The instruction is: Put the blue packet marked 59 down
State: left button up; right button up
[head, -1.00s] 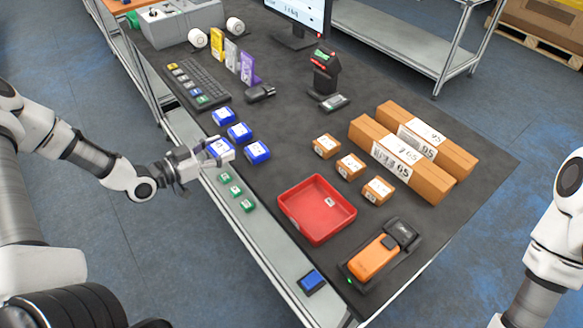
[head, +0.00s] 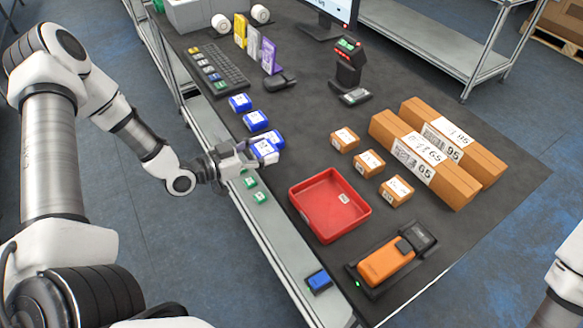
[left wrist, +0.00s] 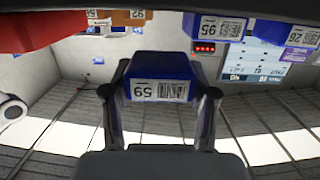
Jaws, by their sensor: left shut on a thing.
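The blue packet marked 59 (left wrist: 160,68) is held between the two fingers of my left gripper (left wrist: 159,92) in the left wrist view, its white barcode label facing the camera. In the head view my left gripper (head: 252,153) is shut on this packet (head: 265,150), at the near end of a row of blue packets. I cannot tell whether the held packet touches that one or the table. Two more blue packets, one (head: 240,102) and another (head: 256,120), lie further back. My right gripper is out of view.
A red tray (head: 362,210) lies to the right, with an orange scanner (head: 386,262) in front. Several cardboard boxes stand beyond, including a small one (head: 344,139). Green packets (head: 250,182) lie along the left edge. Dark table is free between blue packets and small boxes.

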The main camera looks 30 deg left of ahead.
pick_arm(q)
send_over(291, 169)
jog(key=a, duration=0.1)
jog(key=shift+s+a+f, duration=0.2)
jog(key=shift+s, duration=0.05)
jog(key=shift+w+d+f+p, duration=0.1)
jog(key=shift+d+f+p, duration=0.1)
jog(key=shift+d+f, duration=0.3)
jog(key=shift+w+d+f+p, duration=0.1)
jog(key=shift+d+f+p, duration=0.15)
jog(key=shift+f, duration=0.45)
jog(key=shift+w+f, duration=0.15)
jog(key=shift+f, duration=0.3)
jog(key=shift+a, duration=0.1)
jog(key=shift+f+b, duration=0.2)
jog(key=shift+b, duration=0.15)
jog(key=o, duration=1.3)
